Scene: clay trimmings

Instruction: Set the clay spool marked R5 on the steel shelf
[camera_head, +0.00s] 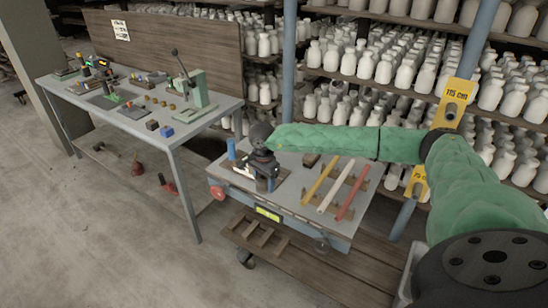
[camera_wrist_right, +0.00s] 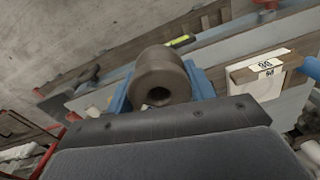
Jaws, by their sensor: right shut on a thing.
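My right gripper (camera_head: 265,175) is over the left part of a grey-topped cart, its arm reaching in from the right in a green sleeve. In the right wrist view a brown-grey clay spool (camera_wrist_right: 158,72) with a dark round hole sits between the blue fingers, and the gripper is shut on it. No R5 mark can be read on the spool. In the head view the spool is too small and covered to tell apart from the gripper. My left gripper is not in view. I cannot tell which surface is the steel shelf.
The cart top (camera_head: 291,194) also bears yellow, white and red bars (camera_head: 349,192) on wooden supports. A workbench (camera_head: 165,133) with tools stands to the left. Racks of white bottles (camera_head: 370,62) stand behind, with a blue post carrying a yellow 115 cm sign (camera_head: 456,94).

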